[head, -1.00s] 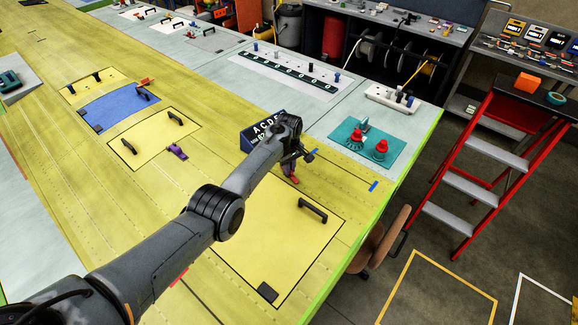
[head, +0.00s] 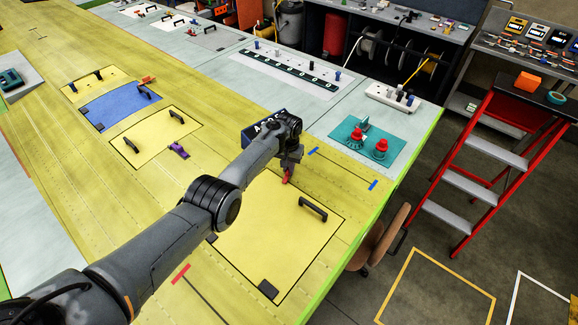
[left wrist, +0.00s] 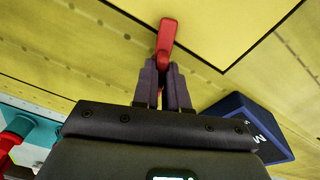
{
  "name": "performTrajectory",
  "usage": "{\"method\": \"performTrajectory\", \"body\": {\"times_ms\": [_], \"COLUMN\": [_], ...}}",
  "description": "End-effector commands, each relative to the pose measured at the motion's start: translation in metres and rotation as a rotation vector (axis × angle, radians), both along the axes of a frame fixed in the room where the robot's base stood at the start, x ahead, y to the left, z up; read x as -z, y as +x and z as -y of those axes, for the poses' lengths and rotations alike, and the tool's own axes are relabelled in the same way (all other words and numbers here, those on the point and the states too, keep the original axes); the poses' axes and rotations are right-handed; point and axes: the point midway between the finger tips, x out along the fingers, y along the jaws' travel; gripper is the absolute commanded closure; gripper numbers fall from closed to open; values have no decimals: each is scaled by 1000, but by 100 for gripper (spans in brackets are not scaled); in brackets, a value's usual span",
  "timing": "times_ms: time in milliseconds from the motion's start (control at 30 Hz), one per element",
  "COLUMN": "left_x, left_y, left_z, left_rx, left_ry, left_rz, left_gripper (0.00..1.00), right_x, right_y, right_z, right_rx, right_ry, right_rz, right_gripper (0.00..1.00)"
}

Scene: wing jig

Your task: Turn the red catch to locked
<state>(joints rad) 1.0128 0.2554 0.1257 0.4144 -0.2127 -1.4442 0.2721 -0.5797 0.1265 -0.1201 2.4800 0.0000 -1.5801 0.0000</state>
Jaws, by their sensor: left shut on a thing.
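The red catch (head: 286,178) sits on the yellow wing skin at the far edge of the large yellow panel (head: 265,235). My left gripper (head: 289,164) is over it, pointing down. In the left wrist view my gripper (left wrist: 164,68) is shut on the red catch (left wrist: 167,35), with a finger on each side. The catch's broader end sticks out past the fingertips toward the panel. Its pivot is partly hidden between the fingers. My right gripper is not in view.
A dark blue lettered block (head: 250,136) stands close behind my left gripper; it is near the fingers in the left wrist view (left wrist: 250,125). A black handle (head: 313,209) rises from the panel. A teal plate (head: 350,150) with red knobs lies further right.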

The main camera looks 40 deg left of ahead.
Motion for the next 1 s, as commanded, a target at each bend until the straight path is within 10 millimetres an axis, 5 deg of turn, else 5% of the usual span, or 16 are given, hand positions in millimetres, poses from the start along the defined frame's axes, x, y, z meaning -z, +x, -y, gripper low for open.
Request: {"method": "performTrajectory", "body": {"times_ms": [500,1000], "left_x": [0,0], "left_y": [0,0], "left_z": [-1,-1], "left_rx": [320,368], "left_ry": [1,1], "left_rz": [-1,-1], "left_gripper": [100,100], "right_x": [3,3], "right_y": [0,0], "right_z": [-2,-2], "right_rx": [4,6], "right_ry": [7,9], "right_rz": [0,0], "right_gripper": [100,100]}}
